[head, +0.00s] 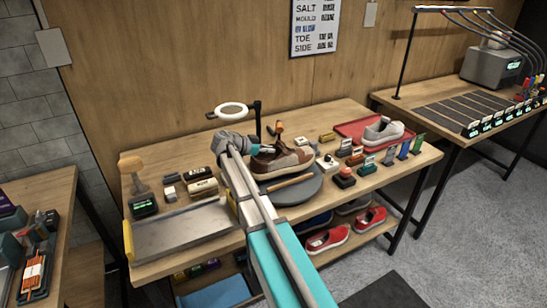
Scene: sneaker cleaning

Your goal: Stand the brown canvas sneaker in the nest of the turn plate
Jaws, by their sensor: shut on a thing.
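The brown canvas sneaker (286,160), with a pale sole, is in the middle of the table. My gripper (264,150) is shut on its left end. My arm comes up from the front and covers part of the view there. The turn plate (312,190) is a dark grey disc just in front of and below the sneaker. The sneaker overlaps the plate's back part in the picture. I cannot tell whether its sole touches the plate. The nest cannot be made out clearly.
A thin brown stick-like thing (290,182) shows over the plate. A grey tray (180,226) lies front left. A red tray (350,131) holds a grey shoe (383,130) back right. Small blocks and bottles crowd the right side. A ring lamp (231,111) stands behind.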

